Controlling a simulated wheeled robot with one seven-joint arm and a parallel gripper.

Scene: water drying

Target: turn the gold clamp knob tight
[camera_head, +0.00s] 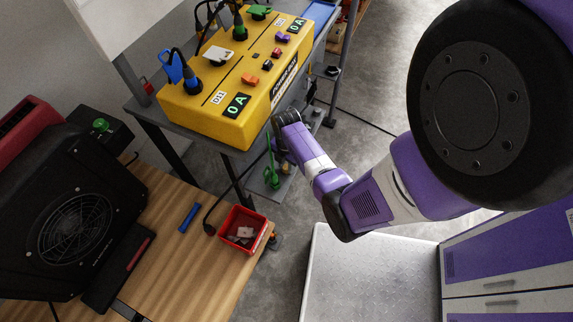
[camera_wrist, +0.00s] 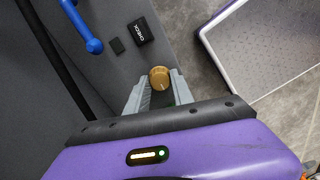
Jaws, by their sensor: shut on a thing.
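The gold clamp knob (camera_wrist: 159,75) shows in the wrist view, round and ridged on its side. My gripper (camera_wrist: 160,88) has one grey finger on each side of it and is shut on it. The knob's base is hidden by the fingers and the purple gripper body. In the head view my gripper (camera_head: 284,122) is beside the yellow power box, at the edge of the grey bench; the knob cannot be made out there.
In the wrist view, a small black block marked CHECK (camera_wrist: 141,32) and a blue handle (camera_wrist: 82,26) are close by on a grey surface. In the head view, the yellow power box (camera_head: 215,110) stands left of my arm. A red bin (camera_head: 242,230) sits on the wooden table.

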